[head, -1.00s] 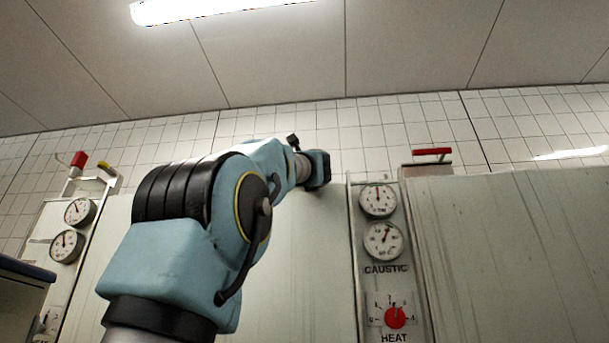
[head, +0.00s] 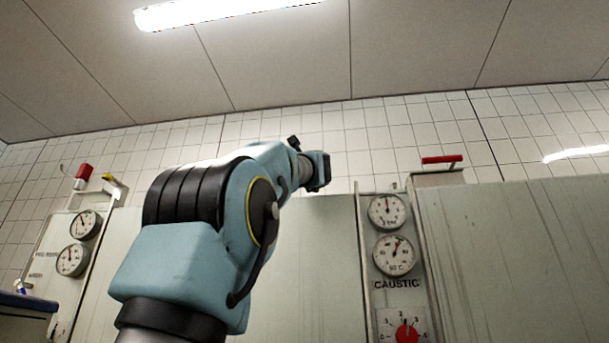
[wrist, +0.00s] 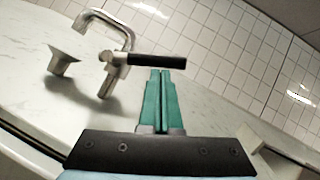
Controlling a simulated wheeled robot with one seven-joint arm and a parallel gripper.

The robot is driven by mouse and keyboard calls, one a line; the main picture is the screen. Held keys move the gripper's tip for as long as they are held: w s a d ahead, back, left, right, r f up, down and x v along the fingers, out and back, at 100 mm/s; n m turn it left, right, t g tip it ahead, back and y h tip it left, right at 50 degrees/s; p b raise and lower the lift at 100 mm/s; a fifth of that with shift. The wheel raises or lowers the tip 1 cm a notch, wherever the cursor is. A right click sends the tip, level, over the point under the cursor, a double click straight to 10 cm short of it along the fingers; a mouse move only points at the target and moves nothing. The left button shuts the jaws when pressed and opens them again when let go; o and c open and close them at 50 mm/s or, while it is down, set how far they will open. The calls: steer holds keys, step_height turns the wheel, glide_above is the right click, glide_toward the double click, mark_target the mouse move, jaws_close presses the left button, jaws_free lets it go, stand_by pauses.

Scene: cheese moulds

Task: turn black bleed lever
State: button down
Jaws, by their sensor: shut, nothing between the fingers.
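The black bleed lever (wrist: 157,61) shows in the wrist view as a dark bar lying nearly level, on a metal valve stem (wrist: 113,72) beside a curved metal pipe (wrist: 108,22). My gripper (wrist: 160,72) has green fingers pressed together with nothing between them. Its fingertips are just below the lever in the picture, near its right half; I cannot tell whether they touch it. In the head view my arm reaches up and away, and the fingers and the black lever are not visible there.
A metal funnel (wrist: 65,60) stands left of the valve on the pale top surface. In the head view, a panel with gauges (head: 394,255) and a red knob (head: 406,333) is right of my arm. A red handle (head: 441,160) sits above the right tank. A tiled wall (head: 400,140) stands behind.

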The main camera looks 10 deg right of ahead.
steer(key=shift+r, duration=0.3)
steer(key=shift+w+a+r+p, duration=0.1)
steer(key=shift+a+r+p, duration=0.1)
steer(key=shift+r+p, duration=0.4)
steer(key=shift+s+a+r+p, duration=0.1)
steer(key=shift+a+r+p, duration=0.1)
steer(key=shift+r+p, duration=0.4)
steer(key=shift+w+a+r+p, duration=0.1)
steer(key=shift+a+r+p, duration=0.1)
steer(key=shift+r+p, duration=0.4)
steer(key=shift+r, duration=0.2)
steer(key=shift+f, duration=0.1)
